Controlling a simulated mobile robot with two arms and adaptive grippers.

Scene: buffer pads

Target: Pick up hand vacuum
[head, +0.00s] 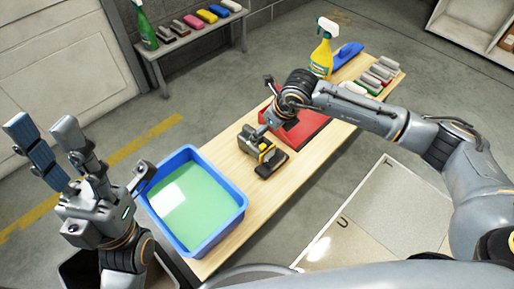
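A small grey, black and yellow device (266,154), which looks like the hand vacuum, rests on the wooden table beside the red mat. My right gripper (262,132) reaches down to it from the upper right. Its fingers overlap the grey part of the device, so I cannot tell whether they grip it or are only next to it. My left gripper (43,128) is raised at the left, pointing up, with its two fingers apart and nothing between them.
A blue tub (243,207) with green liquid stands left of the device. The red mat (310,132) lies to its right. A yellow spray bottle (322,55), a blue tool (347,54) and several blocks (380,72) stand at the far end. A bench (195,38) is behind.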

